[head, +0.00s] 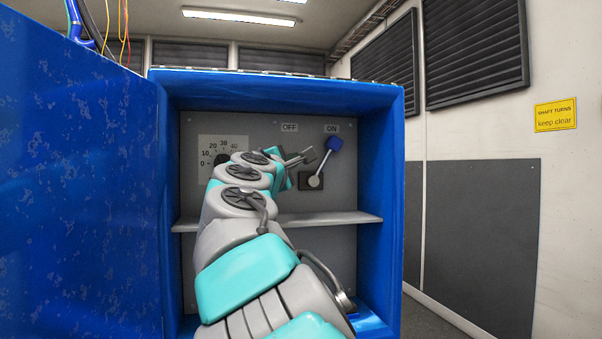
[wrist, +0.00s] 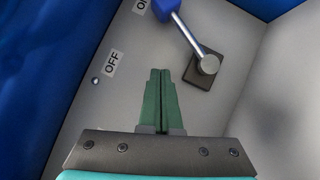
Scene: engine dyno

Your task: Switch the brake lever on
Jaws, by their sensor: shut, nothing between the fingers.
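The brake lever (head: 324,160) is on the grey back panel (head: 341,200) inside the blue cabinet. It has a blue knob and a metal rod on a dark square base. The rod tilts up and to the right, with the knob just under the ON label (head: 332,128). The OFF label (head: 289,127) is to the left. My gripper (head: 312,154) is left of the lever, its fingers together and empty. In the wrist view, the closed green fingers (wrist: 161,72) point at the panel beside the lever (wrist: 189,38), with a visible gap between them and the rod.
A dial (head: 222,150) with a numbered scale is left of the lever, partly hidden by my arm. A shelf (head: 330,218) crosses the cabinet below the lever. The blue cabinet walls (head: 388,190) bound the space, and the open blue door (head: 80,190) stands at the left.

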